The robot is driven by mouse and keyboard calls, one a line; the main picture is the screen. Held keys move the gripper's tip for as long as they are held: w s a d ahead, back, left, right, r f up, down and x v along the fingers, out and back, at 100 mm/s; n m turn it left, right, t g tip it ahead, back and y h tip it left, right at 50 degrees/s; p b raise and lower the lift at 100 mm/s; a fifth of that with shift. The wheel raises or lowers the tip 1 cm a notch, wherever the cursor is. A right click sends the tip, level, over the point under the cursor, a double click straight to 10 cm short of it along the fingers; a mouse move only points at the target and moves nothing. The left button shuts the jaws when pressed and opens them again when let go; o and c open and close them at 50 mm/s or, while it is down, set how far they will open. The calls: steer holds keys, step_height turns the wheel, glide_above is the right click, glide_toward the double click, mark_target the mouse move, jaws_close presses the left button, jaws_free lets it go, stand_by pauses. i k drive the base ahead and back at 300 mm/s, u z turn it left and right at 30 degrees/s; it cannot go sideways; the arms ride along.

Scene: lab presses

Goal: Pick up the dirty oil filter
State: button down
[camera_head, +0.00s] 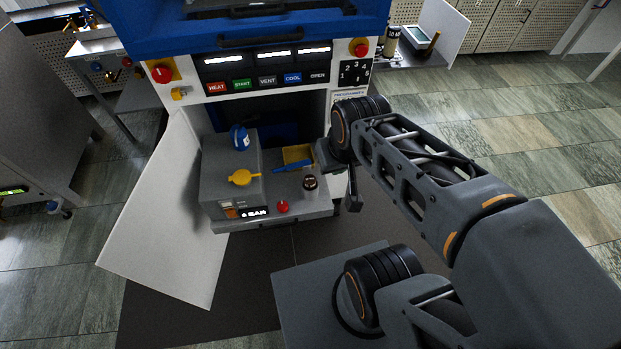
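A small dark brown round piece (310,182) with a paler body below stands on the right part of the pulled-out grey shelf of the press. It may be the dirty oil filter, but it is too small to be sure. My gripper (341,182) is at the end of my arm, just right of this piece and above the shelf's right edge. It looks apart from the piece. One dark finger points down; the rest of the gripper is partly hidden by my wrist, so its opening is unclear. I see nothing held in it.
A grey pump block (217,183) with a yellow knob (243,178) and a blue cap (240,137) fills the shelf's left. A yellow tray (298,154), a blue handle (293,166) and a red knob (282,207) are close by. An open white door (170,215) stands left.

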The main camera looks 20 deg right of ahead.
mark_target(309, 180)
steer(key=z, duration=0.5)
steer(key=k, duration=0.6)
steer(key=z, duration=1.1)
steer(key=i, duration=0.9)
steer(key=u, duration=0.45)
steer(key=i, duration=1)
steer(key=u, duration=0.95)
